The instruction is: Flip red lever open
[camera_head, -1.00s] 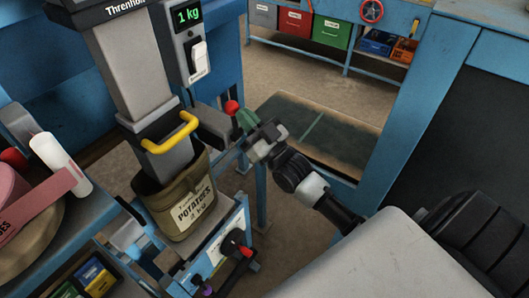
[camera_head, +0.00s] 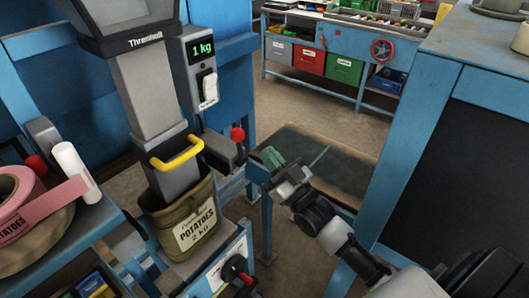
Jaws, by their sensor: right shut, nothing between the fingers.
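The red lever is a red ball knob (camera_head: 237,134) on a short dark stem. It stands upright at the right side of the grey block beside the chute (camera_head: 150,95). My right gripper (camera_head: 271,158), with green fingertips, is shut and empty. It is to the right of the red knob and a little lower in the picture, apart from it. A brown sack labelled potatoes (camera_head: 190,222) hangs open around the chute's lower end, below a yellow handle (camera_head: 177,155). My left gripper is not in view.
A scale display (camera_head: 202,48) reads 1 kg, with a white switch below it. A lower panel has another red-tipped handle (camera_head: 243,278). A pink label roll (camera_head: 15,195) is at left. A blue cabinet (camera_head: 420,140) stands at right; floor shows behind my gripper.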

